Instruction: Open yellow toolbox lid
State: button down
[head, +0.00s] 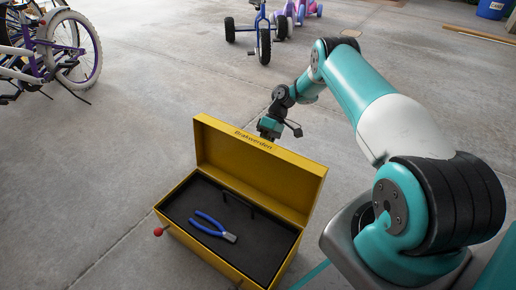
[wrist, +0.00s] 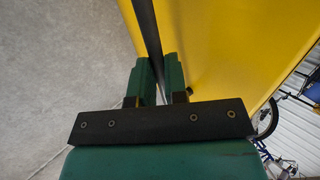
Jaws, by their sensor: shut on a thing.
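The yellow toolbox (head: 275,275) stands on the floor in the head view. Its lid (head: 258,165) is raised, standing steeply at the back of the open box. Inside, on the dark bottom, lie pliers with blue handles (head: 208,224). My gripper (head: 269,127) is behind the lid's upper edge, its fingertips hidden in the head view. In the wrist view my green gripper fingers (wrist: 157,80) are shut on a dark bar (wrist: 147,35), seemingly the lid's handle, beside the lid's yellow outer face (wrist: 225,50).
A bicycle (head: 70,50) stands at the upper left and a blue tricycle (head: 262,33) at the top. A blue bucket (head: 491,9) is at the upper right.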

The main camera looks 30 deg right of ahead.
jog(key=shift+w+d+f+b, duration=0.1)
jog(key=shift+d+f+b, duration=0.15)
jog(key=shift+f, duration=0.25)
jog(key=shift+w+d+f+b, duration=0.15)
jog(key=shift+f+b, duration=0.15)
jog(key=shift+f, duration=0.2)
jog(key=shift+d, duration=0.15)
jog(key=c, duration=1.1)
grip_release()
jog(key=shift+c, duration=0.2)
jog(key=shift+d, duration=0.1)
jog(key=shift+r, duration=0.1)
notch_tip(320, 180, up, 20)
jog(key=p, duration=0.9)
